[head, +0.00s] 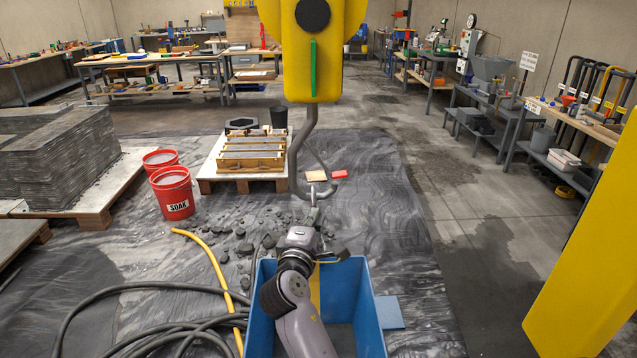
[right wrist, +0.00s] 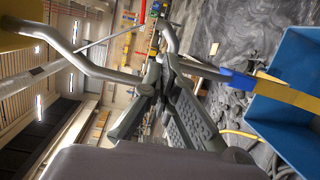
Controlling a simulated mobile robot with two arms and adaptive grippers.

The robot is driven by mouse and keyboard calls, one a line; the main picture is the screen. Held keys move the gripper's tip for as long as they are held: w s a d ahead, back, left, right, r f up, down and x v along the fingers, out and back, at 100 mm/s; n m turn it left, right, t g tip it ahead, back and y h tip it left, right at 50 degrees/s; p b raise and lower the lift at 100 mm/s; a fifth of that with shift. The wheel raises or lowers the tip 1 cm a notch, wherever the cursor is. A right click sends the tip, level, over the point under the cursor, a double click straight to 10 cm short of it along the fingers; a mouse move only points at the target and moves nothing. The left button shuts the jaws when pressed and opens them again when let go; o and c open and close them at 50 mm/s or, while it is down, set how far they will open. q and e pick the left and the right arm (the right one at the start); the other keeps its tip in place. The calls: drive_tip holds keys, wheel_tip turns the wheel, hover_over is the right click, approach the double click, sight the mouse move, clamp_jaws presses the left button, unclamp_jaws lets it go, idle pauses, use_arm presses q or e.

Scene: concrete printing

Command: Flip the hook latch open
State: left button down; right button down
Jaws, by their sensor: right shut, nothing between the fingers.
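A grey steel hook (head: 294,165) hangs below a yellow hook block (head: 322,55) in the head view. I cannot tell whether the fingers touch the hook or latch. My left gripper is not in view.
A blue bin (head: 368,300) stands below my right arm. A pallet (head: 210,175) with moulds, red buckets (head: 172,195) and a yellow hose (head: 215,265) lie left. A yellow slab-like part (head: 590,260) fills the right foreground. Wet floor right of the sheet is clear.

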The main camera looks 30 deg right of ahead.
drive_tip(key=r, duration=0.1)
drive_tip(key=w+r+n, duration=0.1)
drive_tip(key=shift+w+a+r+t+h, duration=0.1)
drive_tip(key=shift+r+t+h, duration=0.2)
drive_tip(key=shift+w, duration=0.1)
drive_tip(key=p+x, duration=0.3)
drive_tip(key=x, duration=0.7)
